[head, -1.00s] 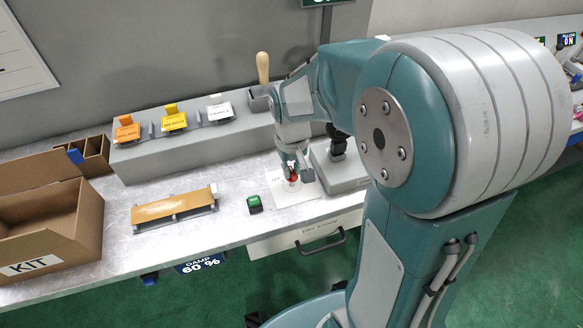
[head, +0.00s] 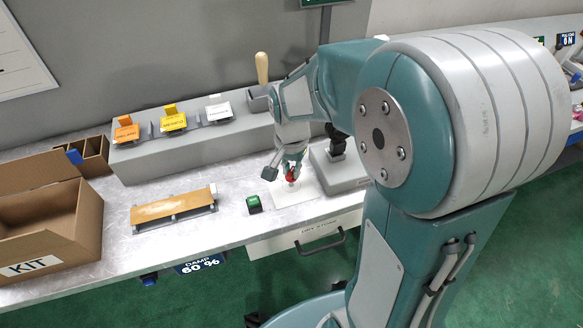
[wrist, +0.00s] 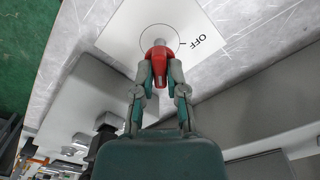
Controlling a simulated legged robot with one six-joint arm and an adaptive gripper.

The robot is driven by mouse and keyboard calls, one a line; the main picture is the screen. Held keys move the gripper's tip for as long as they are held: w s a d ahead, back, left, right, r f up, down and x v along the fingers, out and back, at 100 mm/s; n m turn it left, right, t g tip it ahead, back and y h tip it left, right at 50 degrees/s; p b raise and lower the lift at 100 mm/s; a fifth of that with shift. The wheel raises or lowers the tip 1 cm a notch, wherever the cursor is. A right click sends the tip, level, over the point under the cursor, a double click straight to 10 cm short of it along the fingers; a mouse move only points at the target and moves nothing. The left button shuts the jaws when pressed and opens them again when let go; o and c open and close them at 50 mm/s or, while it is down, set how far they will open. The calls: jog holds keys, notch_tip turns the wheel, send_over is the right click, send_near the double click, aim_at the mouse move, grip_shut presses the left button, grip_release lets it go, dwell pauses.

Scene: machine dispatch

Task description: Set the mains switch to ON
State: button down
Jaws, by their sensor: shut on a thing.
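The word OFF (wrist: 196,41) and a short tick show to the right of the circle. My gripper (wrist: 158,85) is shut on the red handle, one finger on each side. In the head view my gripper (head: 291,170) points down at the plate.
A green button (head: 254,204) is just left of the plate. A grey box (head: 340,172) with a black part stands close on the right. A drawer (head: 305,236) is below the bench edge. A wooden-topped rack (head: 173,208) and a KIT carton (head: 50,225) are left.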

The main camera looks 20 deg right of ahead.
aim_at(290, 171)
jog(key=shift+s+m, duration=0.1)
jog(key=shift+m, duration=0.3)
jog(key=c, duration=0.7)
grip_release()
jog(key=shift+a, duration=0.1)
notch_tip(290, 171, up, 12)
jog(key=shift+f, duration=0.1)
